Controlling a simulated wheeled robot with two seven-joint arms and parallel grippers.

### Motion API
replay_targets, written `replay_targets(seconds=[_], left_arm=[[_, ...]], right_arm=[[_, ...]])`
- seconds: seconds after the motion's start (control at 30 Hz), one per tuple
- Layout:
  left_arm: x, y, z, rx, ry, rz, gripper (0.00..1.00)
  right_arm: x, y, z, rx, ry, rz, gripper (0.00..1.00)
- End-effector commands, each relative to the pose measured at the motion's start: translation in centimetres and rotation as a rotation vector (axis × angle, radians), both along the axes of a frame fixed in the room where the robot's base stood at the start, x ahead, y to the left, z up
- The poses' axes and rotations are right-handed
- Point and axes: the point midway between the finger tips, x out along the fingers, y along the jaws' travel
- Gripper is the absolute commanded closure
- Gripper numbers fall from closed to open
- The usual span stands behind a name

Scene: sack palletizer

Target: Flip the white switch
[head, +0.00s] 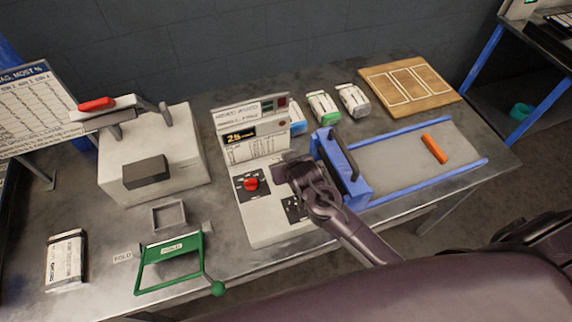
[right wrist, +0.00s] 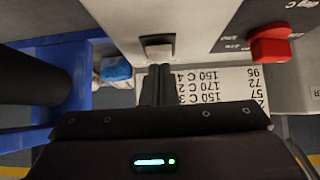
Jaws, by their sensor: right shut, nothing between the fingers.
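The white switch (right wrist: 158,51) sits in a dark plate on the pale control box in the right wrist view. In the head view the control box (head: 266,220) stands mid-table; a dark plate (head: 294,209) shows on its sloped front, but I cannot make out the switch there behind my right arm. My right gripper (head: 286,163) is over the box's right side. In the right wrist view its shut fingers (right wrist: 156,72) are lined up with the switch, tips close to it; I cannot tell if they touch. They hold nothing. My left gripper is out of view.
A red knob (head: 251,184) is on the box, left of the dark plate. A blue-framed conveyor (head: 428,182) with an orange block (head: 434,148) lies right of my arm. A green-handled frame (head: 170,262) and a grey press (head: 153,160) stand to the left.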

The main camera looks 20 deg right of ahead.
Motion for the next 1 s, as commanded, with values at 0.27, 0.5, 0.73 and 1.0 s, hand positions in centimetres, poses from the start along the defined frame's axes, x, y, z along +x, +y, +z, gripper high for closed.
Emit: replay_targets(seconds=[0.27, 0.5, 0.73, 1.0], left_arm=[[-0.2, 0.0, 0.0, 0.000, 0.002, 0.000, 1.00], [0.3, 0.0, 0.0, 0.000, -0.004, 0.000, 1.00], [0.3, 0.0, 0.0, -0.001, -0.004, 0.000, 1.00], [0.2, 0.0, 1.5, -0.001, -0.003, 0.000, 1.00]], right_arm=[[0.6, 0.0, 0.2, 0.000, -0.002, -0.001, 1.00], [1.6, 0.1, 0.2, 0.001, -0.002, -0.001, 1.00], [1.6, 0.0, 0.2, 0.000, -0.001, 0.000, 1.00], [2.0, 0.0, 1.7, 0.001, -0.001, -0.001, 1.00]])
